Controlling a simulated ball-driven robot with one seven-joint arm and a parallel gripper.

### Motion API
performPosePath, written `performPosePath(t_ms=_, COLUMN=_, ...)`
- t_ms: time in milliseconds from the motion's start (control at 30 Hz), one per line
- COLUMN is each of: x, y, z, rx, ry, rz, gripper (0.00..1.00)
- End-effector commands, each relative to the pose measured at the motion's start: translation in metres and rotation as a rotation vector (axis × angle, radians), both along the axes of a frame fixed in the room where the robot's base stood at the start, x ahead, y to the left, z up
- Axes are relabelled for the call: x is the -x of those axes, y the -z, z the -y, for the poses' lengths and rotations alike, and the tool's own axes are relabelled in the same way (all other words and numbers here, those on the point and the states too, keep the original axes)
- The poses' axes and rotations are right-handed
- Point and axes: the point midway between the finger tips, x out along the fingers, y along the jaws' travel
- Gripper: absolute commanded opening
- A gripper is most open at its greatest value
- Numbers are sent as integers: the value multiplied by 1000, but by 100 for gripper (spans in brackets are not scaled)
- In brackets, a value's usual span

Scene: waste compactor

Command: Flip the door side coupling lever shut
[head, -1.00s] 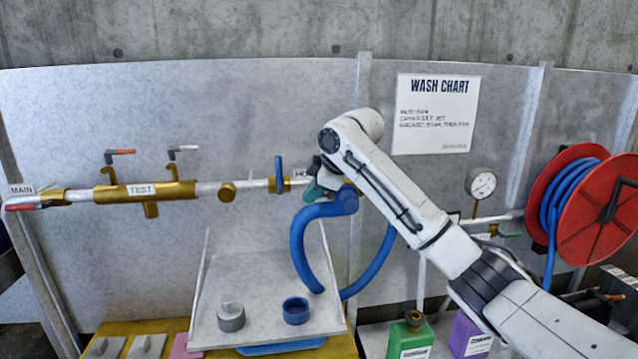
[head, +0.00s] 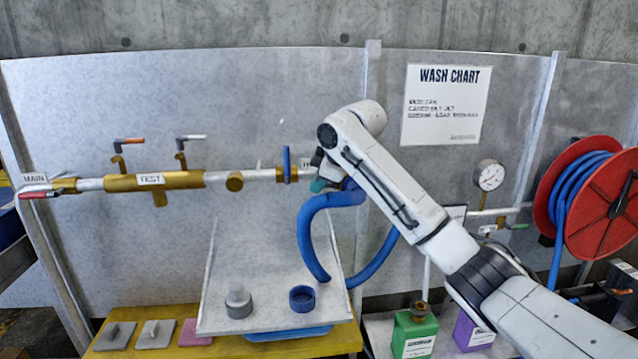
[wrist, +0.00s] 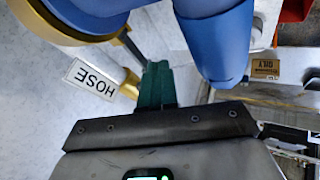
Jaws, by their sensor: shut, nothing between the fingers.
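The blue hose (head: 312,245) runs up to the end of the brass and silver pipe (head: 262,175), by the HOSE label (wrist: 95,80). In the head view my wrist covers this coupling, and I cannot pick out its door side lever. My gripper (head: 319,184) is at the coupling, partly hidden by my arm. In the wrist view its green fingers (wrist: 155,75) are shut and empty. They lie between the HOSE label and the thick blue hose end (wrist: 222,45).
A tilted grey board (head: 265,265) below holds a grey knob piece (head: 238,303) and a blue ring (head: 302,298). A red hose reel (head: 600,205) and gauge (head: 489,175) are at right.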

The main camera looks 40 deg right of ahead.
Motion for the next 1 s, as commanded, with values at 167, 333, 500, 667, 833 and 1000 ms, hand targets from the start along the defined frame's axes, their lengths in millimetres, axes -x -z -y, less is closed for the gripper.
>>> performPosePath(t_ms=167, x=-5, y=-1, z=-1, rx=-1, ry=79, rz=-1, gripper=0)
performPosePath(t_ms=333, x=-13, y=-2, z=0, rx=-1, ry=216, rz=-3, gripper=0)
performPosePath(t_ms=500, x=-20, y=-3, z=4, rx=-1, ry=380, rz=-3, gripper=0)
performPosePath(t_ms=667, x=-27, y=-3, z=9, rx=0, ry=533, rz=-4, gripper=0)
performPosePath(t_ms=833, x=-34, y=-3, z=15, rx=1, ry=694, rz=-2, gripper=0)
performPosePath(t_ms=1000, x=-39, y=-2, z=22, rx=2, ry=857, rz=-2, gripper=0)
